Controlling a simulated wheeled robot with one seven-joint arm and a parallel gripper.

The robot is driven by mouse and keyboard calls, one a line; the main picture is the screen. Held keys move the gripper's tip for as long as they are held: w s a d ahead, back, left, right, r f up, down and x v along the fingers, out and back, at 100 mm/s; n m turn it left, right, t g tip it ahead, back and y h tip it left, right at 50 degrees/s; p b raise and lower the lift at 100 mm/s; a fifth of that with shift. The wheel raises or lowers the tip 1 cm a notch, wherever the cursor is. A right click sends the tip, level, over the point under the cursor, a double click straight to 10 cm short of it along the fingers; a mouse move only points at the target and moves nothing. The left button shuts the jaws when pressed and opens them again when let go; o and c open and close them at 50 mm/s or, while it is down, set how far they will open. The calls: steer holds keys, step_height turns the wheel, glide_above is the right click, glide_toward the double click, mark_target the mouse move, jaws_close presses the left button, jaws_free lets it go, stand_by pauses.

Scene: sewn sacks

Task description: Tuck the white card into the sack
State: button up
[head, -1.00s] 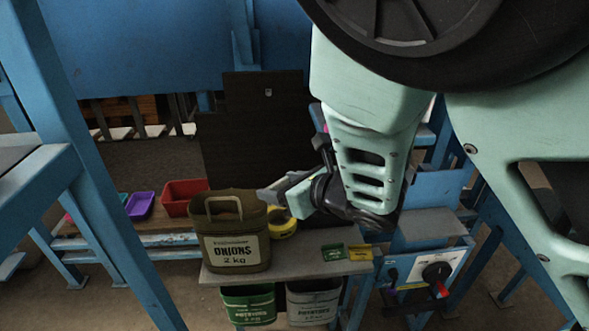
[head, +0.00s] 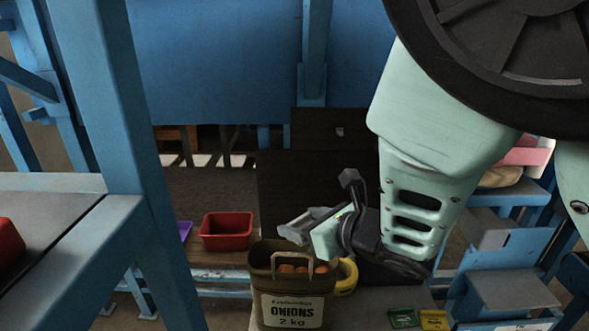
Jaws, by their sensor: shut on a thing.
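The olive sack (head: 262,294) stands upright on the bench, with a front label reading ONIONS 2 kg. Its mouth is open, a handle loop stands at the rim, and orange-brown onions (head: 292,269) show inside. My gripper (head: 294,230) is above the sack's back rim, its tip pointing left, apart from the sack. It is shut on a pale thing at its tip, which looks like the white card. The card's outline is hard to tell from the grey fingers. No other white card shows.
A yellow ring (head: 348,277) is just right of the sack. A green card (head: 403,318) and a yellow card (head: 434,320) lie on the bench at right. A red bin (head: 227,230) and purple bin (head: 185,231) are behind left. A blue post (head: 150,190) stands at left.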

steer(key=shift+f+b, duration=0.5)
steer(key=shift+f, duration=0.45)
steer(key=o, duration=1)
steer(key=shift+r, duration=0.1)
